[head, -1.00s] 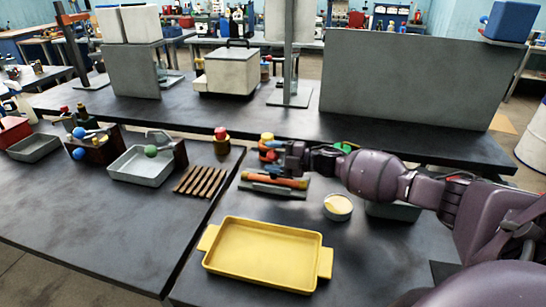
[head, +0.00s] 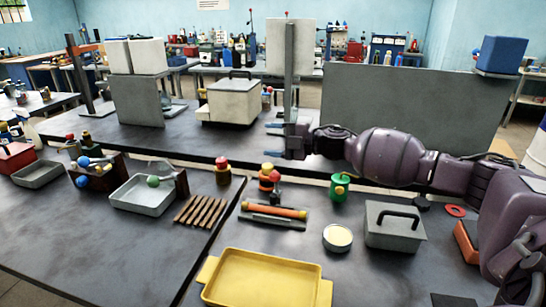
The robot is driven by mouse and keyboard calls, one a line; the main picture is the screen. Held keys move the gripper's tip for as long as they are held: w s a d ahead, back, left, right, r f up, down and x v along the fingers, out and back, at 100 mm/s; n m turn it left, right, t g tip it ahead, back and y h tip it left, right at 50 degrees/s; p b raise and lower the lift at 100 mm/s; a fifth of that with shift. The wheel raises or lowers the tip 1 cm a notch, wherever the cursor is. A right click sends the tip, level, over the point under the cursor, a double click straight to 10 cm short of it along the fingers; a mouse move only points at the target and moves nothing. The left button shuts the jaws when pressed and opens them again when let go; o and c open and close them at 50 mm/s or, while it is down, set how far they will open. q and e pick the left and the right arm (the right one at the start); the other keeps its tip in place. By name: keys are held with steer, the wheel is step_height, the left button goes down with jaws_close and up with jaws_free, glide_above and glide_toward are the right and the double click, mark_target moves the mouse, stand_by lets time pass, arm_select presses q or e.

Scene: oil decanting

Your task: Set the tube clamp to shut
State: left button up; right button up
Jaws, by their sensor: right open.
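An orange tube (head: 280,211) with yellow ends lies along a dark holder (head: 262,221) on the near right table. A dark upright piece (head: 276,196) with a red knob (head: 275,177) rises at the tube; it looks like the tube clamp. I cannot tell whether it is open or shut. My right gripper (head: 272,139) reaches in from the right, above and beyond the clamp. It is open and empty, with blue fingertips spread apart, and touches neither clamp nor tube. My left gripper is not in view.
A yellow tray (head: 265,253) lies in front. A green can (head: 339,187), a round dish (head: 337,238) and a grey lidded box (head: 394,229) stand right of the tube. A slatted wooden rack (head: 200,210) lies left. A metal post (head: 289,90) stands behind the gripper.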

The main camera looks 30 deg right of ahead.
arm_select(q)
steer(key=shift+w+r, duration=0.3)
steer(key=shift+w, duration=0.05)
arm_select(e)
steer(key=shift+r, duration=2.05)
